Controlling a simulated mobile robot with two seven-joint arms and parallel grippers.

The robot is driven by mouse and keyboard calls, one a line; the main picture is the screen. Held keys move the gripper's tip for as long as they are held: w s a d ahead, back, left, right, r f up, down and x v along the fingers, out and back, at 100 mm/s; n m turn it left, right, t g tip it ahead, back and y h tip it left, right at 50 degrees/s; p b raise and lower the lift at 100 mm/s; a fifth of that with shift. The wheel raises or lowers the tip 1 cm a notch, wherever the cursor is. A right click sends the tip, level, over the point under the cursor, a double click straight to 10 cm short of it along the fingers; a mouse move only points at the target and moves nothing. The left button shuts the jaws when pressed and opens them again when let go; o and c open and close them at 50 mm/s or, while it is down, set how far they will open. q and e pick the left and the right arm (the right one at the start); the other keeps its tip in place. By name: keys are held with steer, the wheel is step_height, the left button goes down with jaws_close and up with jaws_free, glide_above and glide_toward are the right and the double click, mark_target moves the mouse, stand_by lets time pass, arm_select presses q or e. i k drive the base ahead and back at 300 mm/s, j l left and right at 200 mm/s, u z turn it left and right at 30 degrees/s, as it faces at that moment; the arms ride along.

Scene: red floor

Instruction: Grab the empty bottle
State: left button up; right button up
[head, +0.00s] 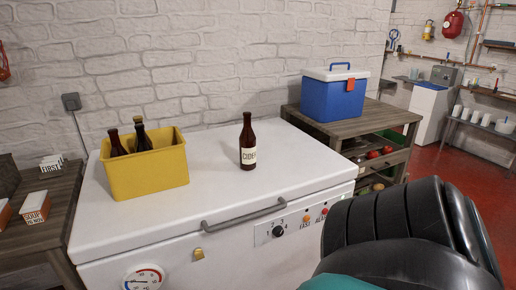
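A brown bottle (248,143) with a pale label stands upright on the white chest freezer (218,193), right of the yellow crate. Whether it is empty cannot be seen. Two more dark bottles (141,136) stand in the yellow crate (150,174), their lower parts hidden by its wall. No gripper shows in the head view. A black, ribbed part of my own body fills the lower right corner, apart from the bottle.
The freezer top is clear around the bottle; a handle (243,216) runs along its front. A blue cooler (333,94) stands on a wooden shelf unit (345,128) to the right. A wooden table (52,208) with small boxes is at left. Red floor (462,176) shows at right.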

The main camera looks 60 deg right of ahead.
mark_target(247, 138)
steer(key=z, duration=1.9)
steer(key=i+l, duration=0.15)
steer(key=l, duration=0.2)
steer(key=i+l, duration=0.15)
steer(key=l, duration=0.2)
steer(key=i+l, duration=0.15)
steer(key=l, duration=0.15)
steer(key=i+l, duration=0.15)
steer(key=l, duration=0.2)
